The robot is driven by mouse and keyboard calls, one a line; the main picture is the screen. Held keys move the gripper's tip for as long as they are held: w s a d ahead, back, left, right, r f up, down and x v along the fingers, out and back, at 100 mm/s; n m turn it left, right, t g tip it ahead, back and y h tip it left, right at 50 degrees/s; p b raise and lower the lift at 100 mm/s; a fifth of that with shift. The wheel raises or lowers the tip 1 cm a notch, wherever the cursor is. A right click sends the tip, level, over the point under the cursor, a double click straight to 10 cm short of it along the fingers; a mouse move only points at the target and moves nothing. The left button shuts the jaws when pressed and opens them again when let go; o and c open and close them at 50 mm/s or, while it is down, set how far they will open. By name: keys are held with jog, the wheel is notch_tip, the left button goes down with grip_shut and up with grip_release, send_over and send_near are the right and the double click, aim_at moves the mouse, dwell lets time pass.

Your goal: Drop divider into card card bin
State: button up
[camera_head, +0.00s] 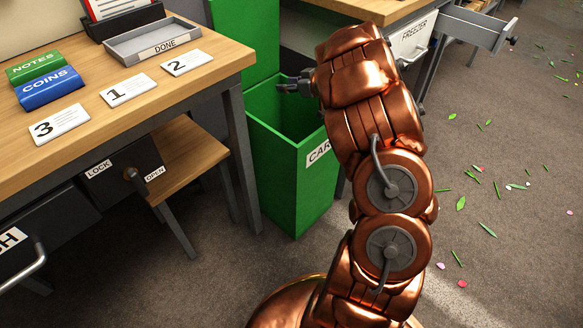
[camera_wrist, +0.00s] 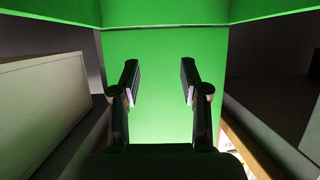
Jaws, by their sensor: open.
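The green card bin (camera_head: 285,175) stands on the floor in the middle of the head view, with a white label starting "CAR" on its front, partly covered by my arm. My gripper (camera_head: 284,86) is over the bin's opening, near its back left side. In the wrist view, my gripper (camera_wrist: 158,85) is open, with nothing between its fingers, and a green surface (camera_wrist: 160,50) fills the view behind them. I see no divider in either view. The inside bottom of the bin is hidden.
A wooden desk (camera_head: 190,95) on the left carries a grey DONE tray (camera_head: 155,40), numbered cards (camera_head: 128,90), and the NOTES (camera_head: 34,66) and COINS (camera_head: 49,88) blocks. A desk with a FREEZER drawer (camera_head: 412,38) stands behind my arm. Petals and leaves litter the floor at right.

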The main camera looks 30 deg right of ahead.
jog(key=v, duration=1.2)
jog(key=shift+w+r, duration=0.1)
jog(key=shift+r, duration=0.05)
